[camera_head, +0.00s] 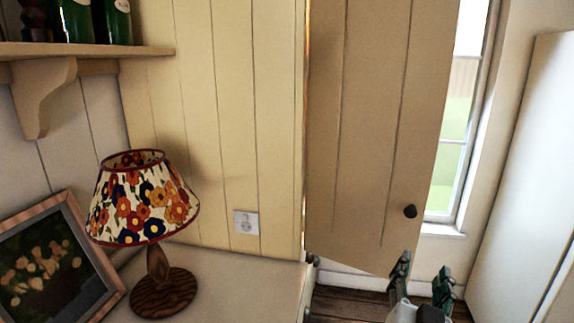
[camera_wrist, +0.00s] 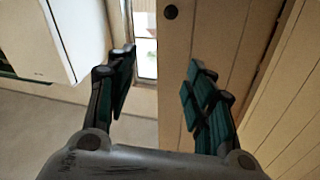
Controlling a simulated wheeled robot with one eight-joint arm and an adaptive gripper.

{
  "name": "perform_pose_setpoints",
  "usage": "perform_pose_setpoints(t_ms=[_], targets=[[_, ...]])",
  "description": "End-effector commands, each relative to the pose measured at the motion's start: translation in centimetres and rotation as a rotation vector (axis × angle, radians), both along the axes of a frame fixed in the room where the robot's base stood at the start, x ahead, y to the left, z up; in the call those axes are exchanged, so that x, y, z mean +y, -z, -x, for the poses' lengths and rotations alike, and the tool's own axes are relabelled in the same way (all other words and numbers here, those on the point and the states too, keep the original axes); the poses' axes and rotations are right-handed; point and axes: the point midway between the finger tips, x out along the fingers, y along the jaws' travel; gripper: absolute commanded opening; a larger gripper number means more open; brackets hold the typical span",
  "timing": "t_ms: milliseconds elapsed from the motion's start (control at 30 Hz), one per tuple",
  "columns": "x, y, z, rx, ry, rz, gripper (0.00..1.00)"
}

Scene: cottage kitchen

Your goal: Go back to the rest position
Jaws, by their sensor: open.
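My gripper (camera_head: 423,270) is low at the right of the head view, in front of the lower part of a cream plank door (camera_head: 365,120). The door has a dark round knob (camera_head: 410,211), which is above the gripper in that picture. In the wrist view my gripper (camera_wrist: 160,68) has its two dark green fingers spread apart with nothing between them. The door (camera_wrist: 180,70) and its knob (camera_wrist: 171,12) show beyond the fingers, apart from them as far as I can see.
A wooden cabinet top (camera_head: 235,285) at the left carries a flowered lamp (camera_head: 143,205) and a framed picture (camera_head: 50,265). A shelf (camera_head: 90,50) with green bottles is above. A window (camera_head: 460,110) and white tall unit (camera_head: 525,180) stand at the right. Some wooden floor (camera_head: 345,302) shows.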

Motion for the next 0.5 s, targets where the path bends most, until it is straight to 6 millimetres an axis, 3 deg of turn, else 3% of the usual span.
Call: perform_pose_setpoints(t_ms=[267, 500], targets=[[3.3, -3.2, -2.0, -0.077, -0.173, 0.037, 0.49], [8.4, -5.2, -3.9, -0.069, -0.427, 0.089, 0.49]])
